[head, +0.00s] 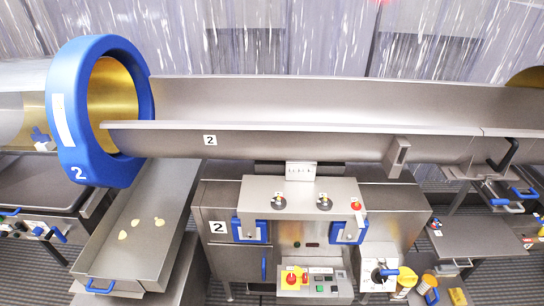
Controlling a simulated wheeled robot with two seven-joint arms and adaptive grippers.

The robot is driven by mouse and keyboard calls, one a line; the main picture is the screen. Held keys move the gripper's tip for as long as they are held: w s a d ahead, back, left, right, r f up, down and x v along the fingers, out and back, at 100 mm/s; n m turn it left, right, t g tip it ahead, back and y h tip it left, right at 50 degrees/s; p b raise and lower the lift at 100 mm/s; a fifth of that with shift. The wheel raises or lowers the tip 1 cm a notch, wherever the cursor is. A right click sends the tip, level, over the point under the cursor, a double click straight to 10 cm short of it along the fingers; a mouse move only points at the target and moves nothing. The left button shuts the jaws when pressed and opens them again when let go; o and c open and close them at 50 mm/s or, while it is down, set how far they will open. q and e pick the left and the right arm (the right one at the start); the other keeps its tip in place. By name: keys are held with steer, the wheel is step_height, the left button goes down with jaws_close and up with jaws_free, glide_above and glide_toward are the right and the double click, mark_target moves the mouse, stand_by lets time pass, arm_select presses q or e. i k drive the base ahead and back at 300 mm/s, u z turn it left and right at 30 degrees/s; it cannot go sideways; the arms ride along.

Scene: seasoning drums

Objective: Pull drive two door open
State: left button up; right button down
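The drive two door (225,258) appears to be the grey metal front of the cabinet below the trough, marked with a white "2" label (217,227). A vertical blue handle (263,268) sits near its right edge. The door looks shut. Neither of my grippers shows in the head view, and nothing touches the door or handle.
A long metal trough (300,102) crosses above the cabinet, with a blue ring (68,125) marked 2 at left. A tray (135,215) holding a few pale pieces stands left of the door. A control panel (315,280) with red buttons is at right.

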mark_target(230, 262)
steer(key=z, duration=1.65)
steer(key=k, duration=1.4)
steer(key=u, duration=1.7)
steer(key=i, duration=0.5)
steer(key=z, duration=0.05)
